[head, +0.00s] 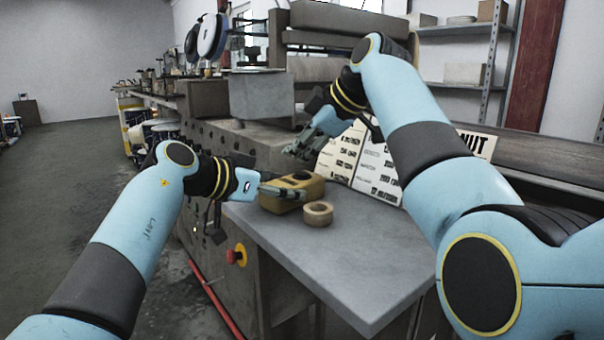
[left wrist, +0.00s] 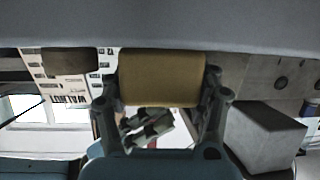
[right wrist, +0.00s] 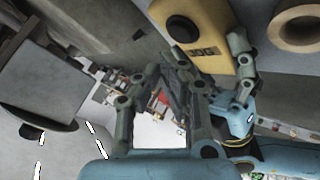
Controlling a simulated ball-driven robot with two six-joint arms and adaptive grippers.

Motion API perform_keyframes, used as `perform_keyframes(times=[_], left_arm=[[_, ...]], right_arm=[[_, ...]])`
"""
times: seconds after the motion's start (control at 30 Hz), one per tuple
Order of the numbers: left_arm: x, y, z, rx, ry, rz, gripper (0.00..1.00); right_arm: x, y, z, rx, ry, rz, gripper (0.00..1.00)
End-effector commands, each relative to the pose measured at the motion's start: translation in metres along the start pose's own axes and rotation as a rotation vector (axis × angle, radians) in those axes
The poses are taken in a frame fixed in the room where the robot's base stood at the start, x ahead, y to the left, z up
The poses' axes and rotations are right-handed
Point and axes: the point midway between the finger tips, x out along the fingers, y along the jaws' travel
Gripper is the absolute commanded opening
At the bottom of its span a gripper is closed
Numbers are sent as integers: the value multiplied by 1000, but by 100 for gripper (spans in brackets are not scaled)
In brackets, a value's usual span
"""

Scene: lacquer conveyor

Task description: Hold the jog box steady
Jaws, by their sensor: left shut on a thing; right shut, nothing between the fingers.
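The jog box (head: 296,190) is a yellow block on the grey shelf, near its left end. My left gripper (head: 285,186) is shut on it from the left. In the left wrist view the box's yellow face (left wrist: 160,80) fills the space between the two fingers. In the right wrist view the box (right wrist: 205,32) shows a black round button and the word JOG, with my left gripper (right wrist: 240,70) against its side. My right gripper (head: 302,147) is shut and empty, above and behind the box, apart from it.
A tan tape roll (head: 318,213) lies on the grey shelf (head: 345,255) just right of the box. A red emergency knob (head: 237,255) sits below the shelf's left edge. Printed white label boards (head: 365,165) stand behind. The front of the shelf is clear.

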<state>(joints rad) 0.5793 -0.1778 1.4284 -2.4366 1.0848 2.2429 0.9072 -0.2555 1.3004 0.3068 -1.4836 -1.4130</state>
Motion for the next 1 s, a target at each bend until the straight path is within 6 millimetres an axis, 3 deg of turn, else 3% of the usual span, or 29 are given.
perform_keyframes(times=[0.4,1.0], left_arm=[[0,0,1,-1,-1,0,19],[0,0,1,-1,-1,0,19]], right_arm=[[-28,20,-20,-1,0,1,0],[-29,21,-21,0,0,1,0]])
